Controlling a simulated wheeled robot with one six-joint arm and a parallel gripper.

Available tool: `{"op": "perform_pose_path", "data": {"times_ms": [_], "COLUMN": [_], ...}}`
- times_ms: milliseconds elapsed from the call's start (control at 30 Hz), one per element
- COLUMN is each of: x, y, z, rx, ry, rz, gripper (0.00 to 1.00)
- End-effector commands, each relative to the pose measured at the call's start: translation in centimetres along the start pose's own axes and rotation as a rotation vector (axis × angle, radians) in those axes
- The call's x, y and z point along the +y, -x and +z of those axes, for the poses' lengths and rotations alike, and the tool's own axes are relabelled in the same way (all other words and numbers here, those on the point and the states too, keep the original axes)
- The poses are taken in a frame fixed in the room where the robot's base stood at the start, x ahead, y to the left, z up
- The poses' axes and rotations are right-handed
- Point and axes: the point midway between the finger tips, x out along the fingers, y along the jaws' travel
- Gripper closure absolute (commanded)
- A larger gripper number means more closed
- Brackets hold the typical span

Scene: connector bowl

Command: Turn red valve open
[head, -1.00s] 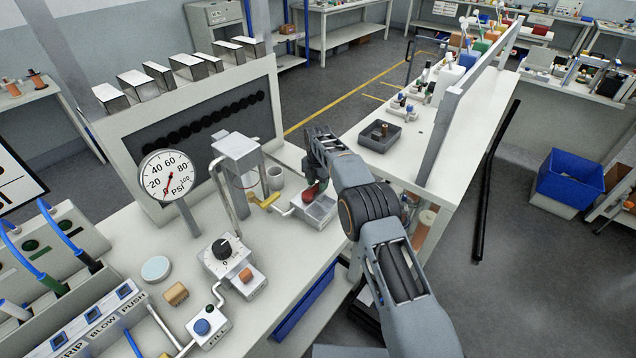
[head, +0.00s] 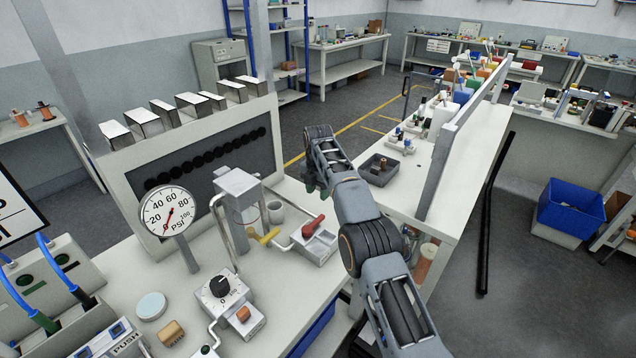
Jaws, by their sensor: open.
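The red valve handle (head: 313,226) sits on a small white box (head: 322,247) at the bench's right end, joined to a pipe. The handle slants up to the right. My gripper (head: 308,182) hangs above and behind the handle, apart from it, over the bench's far right edge. Its jaws are open and look empty, though the fingertips are small and partly hidden by my wrist. A yellow handle (head: 268,236) lies just left of the red valve.
A pressure gauge (head: 168,212) stands left, its needle near zero. A grey tray (head: 379,170) is on the right bench.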

Motion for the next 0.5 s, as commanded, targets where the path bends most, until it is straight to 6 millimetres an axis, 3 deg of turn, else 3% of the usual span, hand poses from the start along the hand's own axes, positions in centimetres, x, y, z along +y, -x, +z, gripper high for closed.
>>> {"op": "perform_pose_path", "data": {"times_ms": [33, 133, 500], "x": [0.0, 0.0, 0.0], "y": [1.1, 1.8, 2.2], "z": [0.0, 0.0, 0.0], "rx": [0.0, 0.0, 0.001], "ry": [0.0, 0.0, 0.0], "rz": [0.0, 0.0, -0.001], "gripper": [0.55, 0.55, 0.55]}}
